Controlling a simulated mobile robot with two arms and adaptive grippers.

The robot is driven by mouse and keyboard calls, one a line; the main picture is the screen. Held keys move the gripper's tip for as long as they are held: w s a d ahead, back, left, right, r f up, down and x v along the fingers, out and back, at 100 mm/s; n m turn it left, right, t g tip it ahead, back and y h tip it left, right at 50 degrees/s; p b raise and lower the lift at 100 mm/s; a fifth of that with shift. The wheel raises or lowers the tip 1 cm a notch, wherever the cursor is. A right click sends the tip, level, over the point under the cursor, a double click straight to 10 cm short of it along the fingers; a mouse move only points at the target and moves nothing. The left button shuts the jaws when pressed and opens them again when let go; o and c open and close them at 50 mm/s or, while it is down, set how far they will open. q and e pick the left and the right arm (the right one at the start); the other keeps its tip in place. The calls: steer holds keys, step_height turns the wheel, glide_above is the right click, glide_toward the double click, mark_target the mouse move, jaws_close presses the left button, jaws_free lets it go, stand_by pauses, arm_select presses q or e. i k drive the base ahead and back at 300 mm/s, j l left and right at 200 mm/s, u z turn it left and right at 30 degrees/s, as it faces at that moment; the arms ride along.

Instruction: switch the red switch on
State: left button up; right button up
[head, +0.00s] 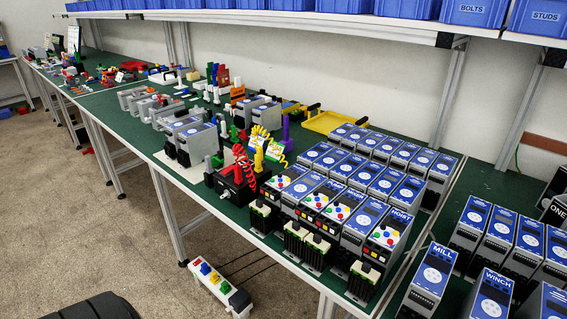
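No single red switch stands out clearly. Small red buttons show among yellow, blue and green ones on light panels of soft starters in the middle of the bench, such as one panel at its front right (386,236). A white box (220,284) hangs low or stands below the bench's front edge, with red, blue and yellow parts on top and a black end. Whether any of these is on or off is too small to tell. Neither of my grippers is in view.
The long green-topped bench (132,131) is crowded with grey and blue soft starters (326,197), coiled cables and tools. A yellow tray (327,122) lies near the wall. A shelf of blue bins (476,12) runs above. More labelled units (433,273) stand at the right. The floor at left is open.

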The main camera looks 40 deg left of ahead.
mark_target(229, 169)
steer(key=u, duration=1.6)
